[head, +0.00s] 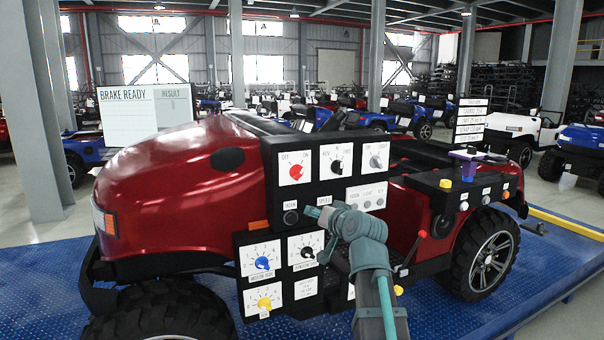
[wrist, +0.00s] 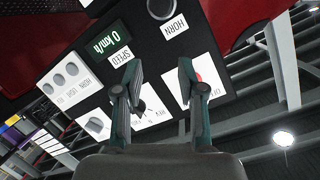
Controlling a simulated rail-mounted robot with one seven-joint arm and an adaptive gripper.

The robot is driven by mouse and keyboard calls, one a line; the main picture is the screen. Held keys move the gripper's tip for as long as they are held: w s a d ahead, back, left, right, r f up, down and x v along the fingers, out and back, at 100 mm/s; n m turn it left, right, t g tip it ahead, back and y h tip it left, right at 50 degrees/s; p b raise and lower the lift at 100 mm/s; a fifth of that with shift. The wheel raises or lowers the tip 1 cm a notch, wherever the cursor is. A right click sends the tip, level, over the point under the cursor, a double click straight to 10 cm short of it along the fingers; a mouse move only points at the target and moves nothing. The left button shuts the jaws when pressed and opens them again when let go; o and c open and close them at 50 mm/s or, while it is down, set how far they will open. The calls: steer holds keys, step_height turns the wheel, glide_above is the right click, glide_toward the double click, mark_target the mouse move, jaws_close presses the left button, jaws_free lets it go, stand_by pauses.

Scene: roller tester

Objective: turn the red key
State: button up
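The red key (head: 296,171) is a round red knob on a white plate marked OFF and ON, at the upper left of the black panel (head: 328,200) in the head view. In the wrist view, which is upside down, only a bit of the red key (wrist: 197,77) shows past the right finger; the rest is hidden. My gripper (head: 315,212) is in front of the panel, below and right of the red key in the head view. In the wrist view my gripper (wrist: 157,65) is open, with nothing between its fingertips.
A black key (head: 337,166) and a grey key (head: 377,161) sit right of the red one. Blue (head: 262,263), yellow (head: 264,303) and another black knob (head: 307,252) are lower. A horn button (head: 290,217) is beneath the red key. The red vehicle (head: 180,190) stands behind the panel.

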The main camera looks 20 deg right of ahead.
mark_target(301, 172)
step_height(301, 172, up, 9)
steer(key=m+t, duration=0.1)
steer(key=t, duration=0.2)
steer(key=w+p, duration=0.3)
steer(key=w, duration=0.7)
steer(key=shift+w+a+f, duration=0.1)
steer(key=shift+w+f, duration=0.05)
steer(key=shift+w, duration=0.3)
